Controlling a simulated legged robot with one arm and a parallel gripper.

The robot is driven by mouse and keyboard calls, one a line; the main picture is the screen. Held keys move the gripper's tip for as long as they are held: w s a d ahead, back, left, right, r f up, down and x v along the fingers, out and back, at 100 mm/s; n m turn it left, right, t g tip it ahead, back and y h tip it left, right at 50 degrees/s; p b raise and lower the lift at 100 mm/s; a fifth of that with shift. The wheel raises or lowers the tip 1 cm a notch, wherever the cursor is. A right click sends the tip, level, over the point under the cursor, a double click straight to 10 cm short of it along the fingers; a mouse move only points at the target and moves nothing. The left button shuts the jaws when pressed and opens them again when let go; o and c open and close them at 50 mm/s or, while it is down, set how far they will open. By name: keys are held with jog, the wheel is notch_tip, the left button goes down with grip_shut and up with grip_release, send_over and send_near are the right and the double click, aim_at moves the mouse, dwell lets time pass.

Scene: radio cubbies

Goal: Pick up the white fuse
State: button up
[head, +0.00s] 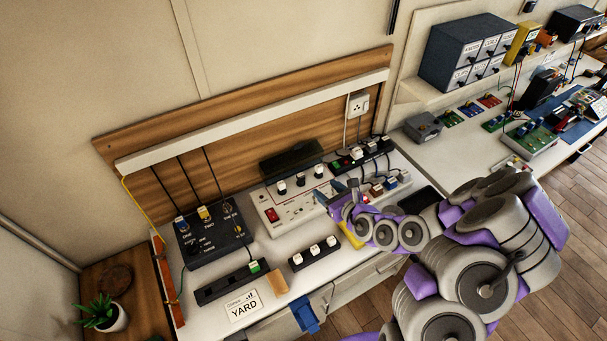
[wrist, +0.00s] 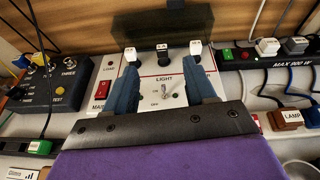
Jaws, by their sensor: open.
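In the head view the left block (head: 282,188) is nearest the wooden board's left part. Several more white blocks sit in a black strip (head: 316,254) in front of the panel. I cannot tell which is the task's white fuse. My gripper (wrist: 164,77) is open and empty, its blue fingers apart over the panel, pointing toward the row. It also shows in the head view (head: 336,191), at the panel's right side.
The panel has a red switch (wrist: 103,83) and a LIGHT toggle (wrist: 164,90). A black box (head: 212,240) with cables stands left. A power strip (wrist: 265,52) with plugs is at right. A YARD sign (head: 242,305) lies near the front edge.

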notch_tip(320, 180, down, 3)
jog(key=m+h, duration=0.1)
jog(key=b, duration=0.4)
send_near(300, 175)
jog(key=x, duration=0.4)
jog(key=shift+w+d+f, duration=0.15)
jog(key=shift+w+f, duration=0.2)
jog(key=shift+f, duration=0.05)
jog(key=shift+b+x, duration=1.15)
jog(key=shift+x, duration=1.1)
jog(key=shift+w+a, duration=0.3)
jog(key=shift+a, duration=0.35)
jog(key=shift+d, duration=0.25)
jog(key=c, duration=0.5)
jog(key=shift+a, duration=0.15)
grip_shut()
jog(key=shift+r, duration=0.1)
notch_tip(300, 175, up, 17)
jog(key=p, duration=0.5)
jog(key=shift+r, duration=0.2)
